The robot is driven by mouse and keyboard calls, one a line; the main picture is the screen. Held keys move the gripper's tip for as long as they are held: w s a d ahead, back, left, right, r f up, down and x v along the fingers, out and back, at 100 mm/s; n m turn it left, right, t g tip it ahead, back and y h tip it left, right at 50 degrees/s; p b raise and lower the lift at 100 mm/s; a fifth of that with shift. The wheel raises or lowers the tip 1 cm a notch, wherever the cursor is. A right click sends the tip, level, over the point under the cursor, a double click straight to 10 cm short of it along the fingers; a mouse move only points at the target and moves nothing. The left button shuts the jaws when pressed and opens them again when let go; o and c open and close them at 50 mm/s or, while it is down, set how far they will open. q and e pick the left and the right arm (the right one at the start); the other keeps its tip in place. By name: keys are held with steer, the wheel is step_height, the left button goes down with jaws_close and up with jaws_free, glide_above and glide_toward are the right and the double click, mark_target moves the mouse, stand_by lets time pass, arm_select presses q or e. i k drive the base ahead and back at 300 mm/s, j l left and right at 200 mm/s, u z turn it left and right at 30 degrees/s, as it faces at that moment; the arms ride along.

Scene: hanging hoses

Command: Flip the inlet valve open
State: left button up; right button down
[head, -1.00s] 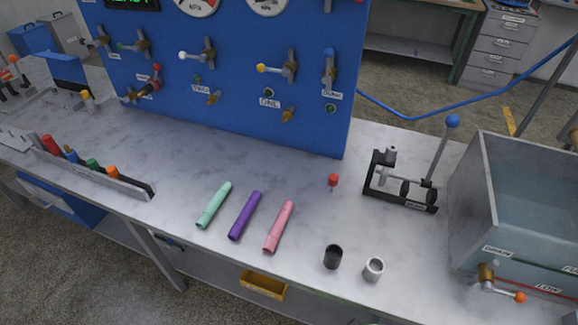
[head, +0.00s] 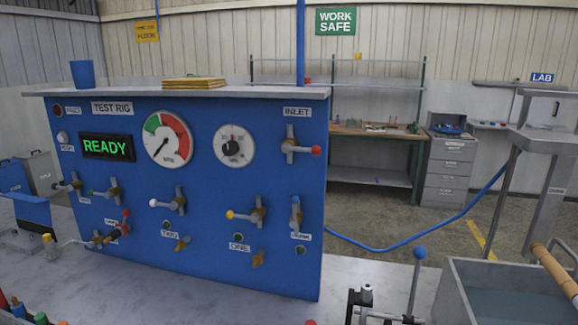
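The inlet valve (head: 291,146) is at the upper right of the blue test rig panel (head: 215,210), under the INLET label (head: 297,112). Its lever points sideways to the right and ends in a red knob (head: 316,150). A green READY display (head: 106,147) is lit at the panel's upper left. Neither of my grippers shows in the head view.
Several other valves, such as one with a yellow tip (head: 248,215), sit lower on the panel. A lever with a blue ball (head: 420,253) and a grey water tank (head: 500,290) stand at the right. A blue hose (head: 420,233) hangs beyond the panel's right side.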

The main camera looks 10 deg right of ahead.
mark_target(315, 150)
steer(key=i+j+z, duration=0.1)
steer(key=j+z, duration=0.15)
steer(key=z, duration=0.2)
steer(key=j+z, duration=0.25)
steer(key=z, duration=0.15)
